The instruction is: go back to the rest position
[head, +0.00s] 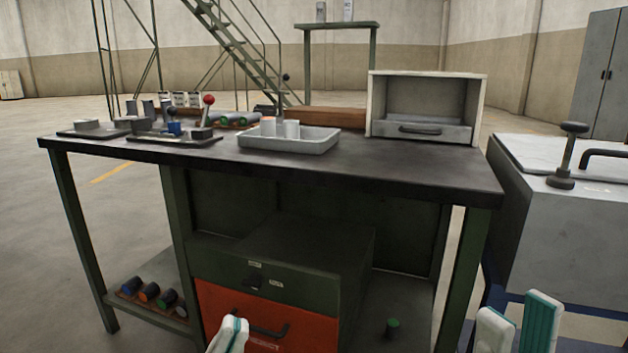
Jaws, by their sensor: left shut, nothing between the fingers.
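My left gripper (232,322) shows at the bottom of the head view, in front of the orange drawer. Its white and teal fingertips are together, with nothing seen between them. My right gripper (518,312) shows at the bottom right, beside the bench's right front leg. Its two fingers stand apart with nothing between them. Both grippers are below the level of the bench top (400,168). The rest of both arms is out of view.
The bench carries a grey tray (290,143) with light cylinders, a white open-fronted box (428,78) and a red-knobbed lever fixture (208,101). An orange drawer (275,318) is under it. A grey metal cabinet (560,232) stands close at right. Open floor (45,240) lies left.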

